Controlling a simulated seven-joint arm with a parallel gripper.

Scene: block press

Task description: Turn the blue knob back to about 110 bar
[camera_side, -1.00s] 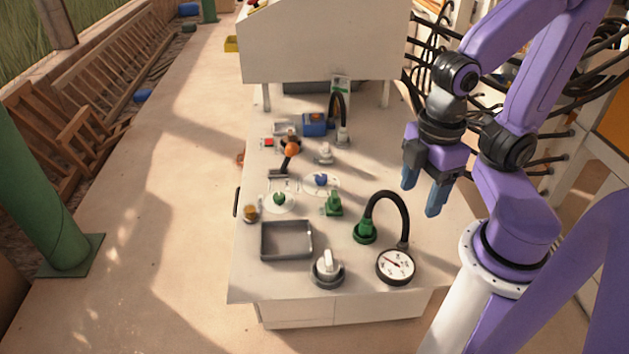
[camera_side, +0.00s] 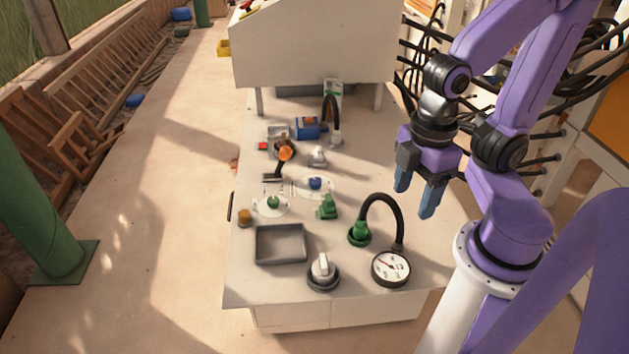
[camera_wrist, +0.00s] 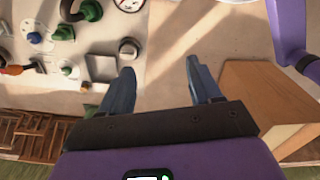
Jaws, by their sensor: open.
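The blue knob (camera_side: 315,183) sits on a pale round dial plate in the middle of the bench, and it also shows in the wrist view (camera_wrist: 35,38). A white pressure gauge (camera_side: 391,267) with a black rim lies near the front right of the bench, joined by a black hose to a green fitting (camera_side: 359,233); its reading is too small to tell. My gripper (camera_side: 414,199) is open and empty, up in the air to the right of the knob and clear of it. In the wrist view the two blue-grey fingers (camera_wrist: 161,84) are spread apart.
A green knob (camera_side: 273,203) on its own dial lies left of the blue one. A green valve (camera_side: 327,207), a grey tray (camera_side: 281,245) and a white-handled knob (camera_side: 322,268) stand nearer the front. An orange-topped lever (camera_side: 285,153) and a blue box (camera_side: 306,128) stand behind.

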